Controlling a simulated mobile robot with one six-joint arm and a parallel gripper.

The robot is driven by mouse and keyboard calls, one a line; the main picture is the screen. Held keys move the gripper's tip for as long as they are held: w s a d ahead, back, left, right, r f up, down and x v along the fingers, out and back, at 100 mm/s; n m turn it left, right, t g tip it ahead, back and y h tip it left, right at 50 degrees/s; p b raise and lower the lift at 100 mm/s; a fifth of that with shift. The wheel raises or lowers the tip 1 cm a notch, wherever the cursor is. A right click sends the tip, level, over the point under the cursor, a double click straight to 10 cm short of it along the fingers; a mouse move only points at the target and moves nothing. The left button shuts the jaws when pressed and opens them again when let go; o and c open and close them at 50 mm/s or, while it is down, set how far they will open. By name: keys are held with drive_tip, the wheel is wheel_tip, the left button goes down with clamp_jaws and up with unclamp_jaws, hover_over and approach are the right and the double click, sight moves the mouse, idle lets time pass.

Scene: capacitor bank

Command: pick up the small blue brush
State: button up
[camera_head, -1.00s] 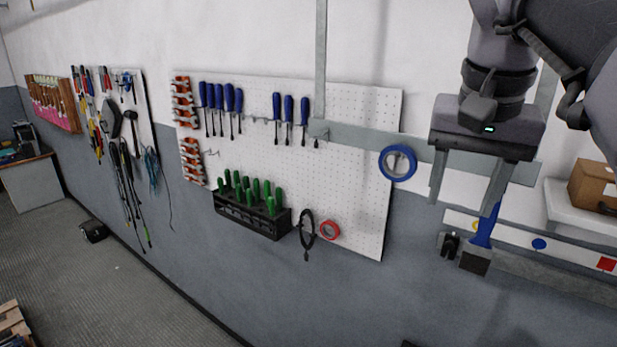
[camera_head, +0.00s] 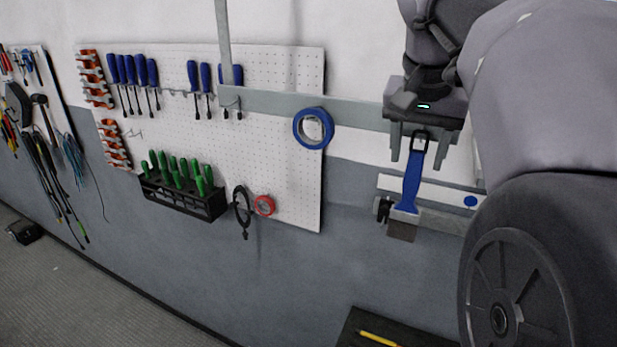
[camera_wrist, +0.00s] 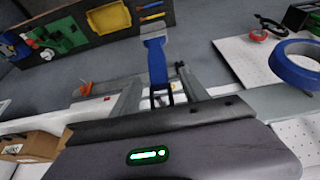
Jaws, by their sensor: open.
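The small blue brush (camera_head: 412,186) hangs upright on the wall at the right, with a blue handle and a grey head pointing down. It also shows in the wrist view (camera_wrist: 157,62), with a dark-edged loop at its handle end. My gripper (camera_head: 418,158) is open and empty. Its two fingers appear on either side of the upper handle in both views, including the wrist view (camera_wrist: 160,84). I see gaps beside the handle; I cannot tell how deep the handle sits between the fingers.
A blue tape roll (camera_head: 313,129) hangs left of my gripper on a grey rail (camera_head: 350,111). A dark clip (camera_head: 383,209) sits just left of the brush. A brown box (camera_wrist: 28,147) shows in the wrist view.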

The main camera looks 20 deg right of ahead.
drive_tip(key=shift+w+f, duration=0.1)
drive_tip(key=shift+f, duration=0.55)
drive_tip(key=shift+w+d+f, duration=0.2)
drive_tip(key=shift+w+d, duration=0.15)
drive_tip(key=shift+d, duration=0.25)
drive_tip(key=shift+c, duration=0.4)
drive_tip(key=shift+s+a+r, duration=0.1)
drive_tip(key=shift+s+a, duration=0.1)
drive_tip(key=shift+a, duration=0.15)
clamp_jaws()
drive_tip(key=shift+w+d, duration=0.1)
drive_tip(key=shift+d, duration=0.05)
